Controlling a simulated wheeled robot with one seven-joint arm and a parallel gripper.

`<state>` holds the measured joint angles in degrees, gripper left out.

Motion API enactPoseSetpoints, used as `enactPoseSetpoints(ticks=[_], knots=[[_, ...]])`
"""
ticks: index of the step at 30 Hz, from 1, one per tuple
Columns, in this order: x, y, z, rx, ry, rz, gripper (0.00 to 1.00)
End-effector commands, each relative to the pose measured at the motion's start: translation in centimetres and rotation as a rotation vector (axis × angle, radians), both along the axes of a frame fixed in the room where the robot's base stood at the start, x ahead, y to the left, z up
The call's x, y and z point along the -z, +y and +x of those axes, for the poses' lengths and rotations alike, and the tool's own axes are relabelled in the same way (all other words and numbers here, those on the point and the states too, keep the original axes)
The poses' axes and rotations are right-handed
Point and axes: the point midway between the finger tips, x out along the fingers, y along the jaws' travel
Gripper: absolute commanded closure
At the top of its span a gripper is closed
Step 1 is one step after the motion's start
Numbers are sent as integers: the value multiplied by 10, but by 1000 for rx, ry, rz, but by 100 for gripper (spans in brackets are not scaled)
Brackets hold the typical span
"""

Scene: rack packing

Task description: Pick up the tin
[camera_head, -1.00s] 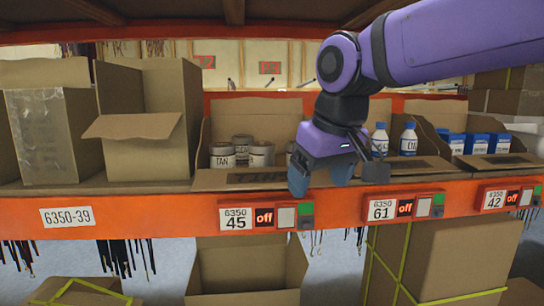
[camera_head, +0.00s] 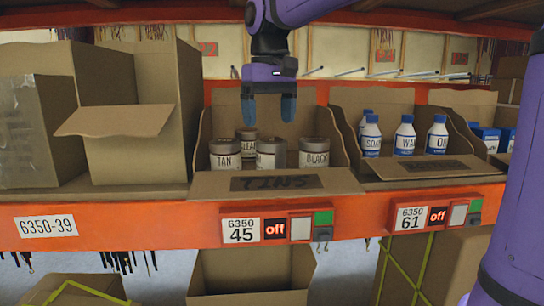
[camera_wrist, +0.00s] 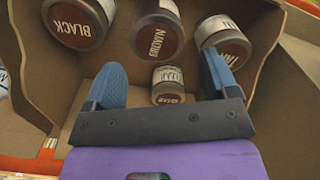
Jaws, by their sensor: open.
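The tins stand upright in an open cardboard bin labelled TINS (camera_head: 275,184). In the head view the TAN tin (camera_head: 225,155) is at left, the brown tin (camera_head: 270,154) in the middle and the BLACK tin (camera_head: 315,152) at right. A smaller tin, likely CLEAR (camera_head: 246,143), stands behind, partly hidden. My gripper (camera_head: 268,113) points down, open and empty, above the back of the bin. In the wrist view the small tin (camera_wrist: 168,84) shows between the spread fingers (camera_wrist: 162,74), with the BROWN (camera_wrist: 158,32), BLACK (camera_wrist: 78,22) and TAN (camera_wrist: 222,38) tins beyond.
The bin's side walls and back (camera_head: 300,105) stand close around the tins. A bin with white and blue bottles (camera_head: 404,137) is to the right. A tall cardboard box (camera_head: 140,130) stands at left. The orange shelf edge (camera_head: 150,222) runs along the front.

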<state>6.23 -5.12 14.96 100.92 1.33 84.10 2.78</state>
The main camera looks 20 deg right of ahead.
Motion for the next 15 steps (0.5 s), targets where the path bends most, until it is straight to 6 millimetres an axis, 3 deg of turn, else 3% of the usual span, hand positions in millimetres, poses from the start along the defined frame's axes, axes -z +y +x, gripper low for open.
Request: enactPoseSetpoints(ticks=[15], knots=[[54,-3,1,2,2,0,20]])
